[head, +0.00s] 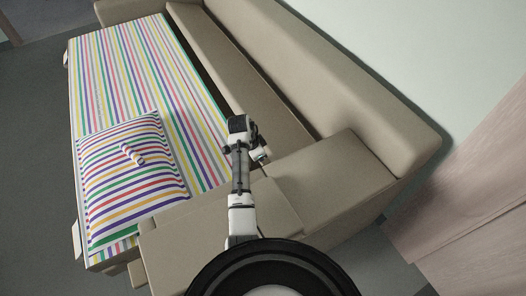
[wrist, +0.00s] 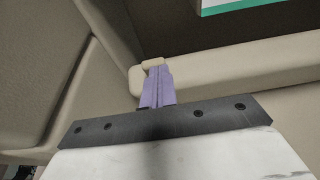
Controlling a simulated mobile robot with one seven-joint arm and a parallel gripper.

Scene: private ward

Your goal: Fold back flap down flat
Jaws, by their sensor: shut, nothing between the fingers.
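The beige back flap (head: 250,75) is a long padded panel between the striped mattress (head: 165,60) and the sofa backrest (head: 320,60). A dark gap runs between its edge and the mattress; I cannot tell its exact tilt. In the wrist view, a beige padded edge (wrist: 235,62) runs across the picture, with dark space beyond it. My gripper (wrist: 155,68) is shut and empty, its purple fingers together and their tips at the near end of that edge. I cannot tell whether they touch it. In the head view my arm's end lies over the flap's near end, fingers mostly hidden.
A striped pillow (head: 130,180) lies on the mattress at left. A beige armrest block (head: 320,175) stands right of my arm, and another beige block (head: 185,245) is in front at left. Open floor (head: 30,130) lies left of the bed; a pinkish wooden panel (head: 470,190) is at right.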

